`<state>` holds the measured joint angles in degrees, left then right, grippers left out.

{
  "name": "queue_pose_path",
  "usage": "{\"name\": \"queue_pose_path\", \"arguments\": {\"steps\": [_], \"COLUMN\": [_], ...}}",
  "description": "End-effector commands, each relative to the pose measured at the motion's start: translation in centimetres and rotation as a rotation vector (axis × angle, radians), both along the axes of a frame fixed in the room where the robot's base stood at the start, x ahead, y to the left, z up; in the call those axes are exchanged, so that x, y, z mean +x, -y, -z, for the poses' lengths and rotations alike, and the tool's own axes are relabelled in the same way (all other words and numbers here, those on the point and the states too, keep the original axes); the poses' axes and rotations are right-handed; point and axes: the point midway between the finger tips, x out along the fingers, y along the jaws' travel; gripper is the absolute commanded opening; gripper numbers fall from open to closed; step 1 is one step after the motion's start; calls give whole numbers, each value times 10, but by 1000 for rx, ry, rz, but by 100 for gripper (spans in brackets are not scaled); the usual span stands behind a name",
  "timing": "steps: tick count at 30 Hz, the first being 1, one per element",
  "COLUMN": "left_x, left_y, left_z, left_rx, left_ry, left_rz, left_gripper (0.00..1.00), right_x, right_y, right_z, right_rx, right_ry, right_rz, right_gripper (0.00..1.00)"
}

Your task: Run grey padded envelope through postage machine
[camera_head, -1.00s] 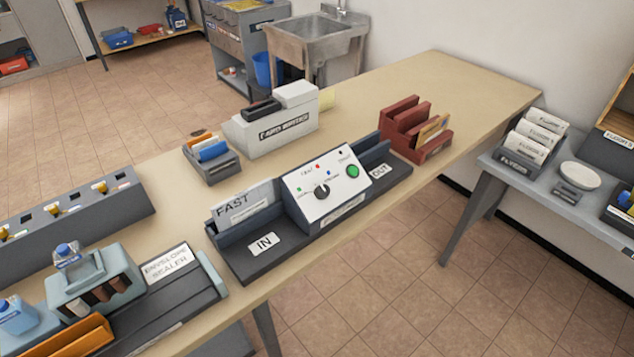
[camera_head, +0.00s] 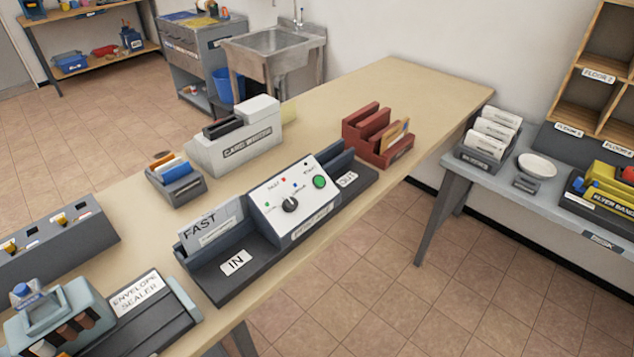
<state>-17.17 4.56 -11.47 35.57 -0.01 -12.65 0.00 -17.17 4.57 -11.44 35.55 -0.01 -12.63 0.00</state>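The postage machine (camera_head: 291,204) stands on the tan table, with a white control panel, a black knob and a green button. Its IN tray (camera_head: 236,263) is at the left end and its OUT end (camera_head: 346,180) at the right. A grey envelope marked FAST (camera_head: 213,228) stands upright in the slot at the IN side, behind the dark tray; I cannot tell whether it is padded. Neither of my grippers is in view.
A card writer (camera_head: 235,140), a small card holder (camera_head: 176,182) and a red rack (camera_head: 378,138) stand on the table (camera_head: 420,88). An envelope sealer (camera_head: 140,310) is at the front left. A grey side table (camera_head: 462,168) stands at right, with open floor between.

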Motion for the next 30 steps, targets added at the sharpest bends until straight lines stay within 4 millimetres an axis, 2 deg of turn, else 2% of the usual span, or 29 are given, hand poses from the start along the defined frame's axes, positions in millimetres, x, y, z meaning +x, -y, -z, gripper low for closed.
{"name": "queue_pose_path", "arguments": {"steps": [13,16,17,30], "left_x": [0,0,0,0], "left_y": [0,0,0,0], "left_z": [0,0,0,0], "left_rx": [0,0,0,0], "left_ry": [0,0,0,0], "left_rz": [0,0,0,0], "left_gripper": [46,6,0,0], "right_x": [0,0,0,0], "right_y": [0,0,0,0], "right_z": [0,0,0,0], "right_rx": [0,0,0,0], "right_ry": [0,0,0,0], "right_rz": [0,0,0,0], "right_gripper": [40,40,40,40]}}
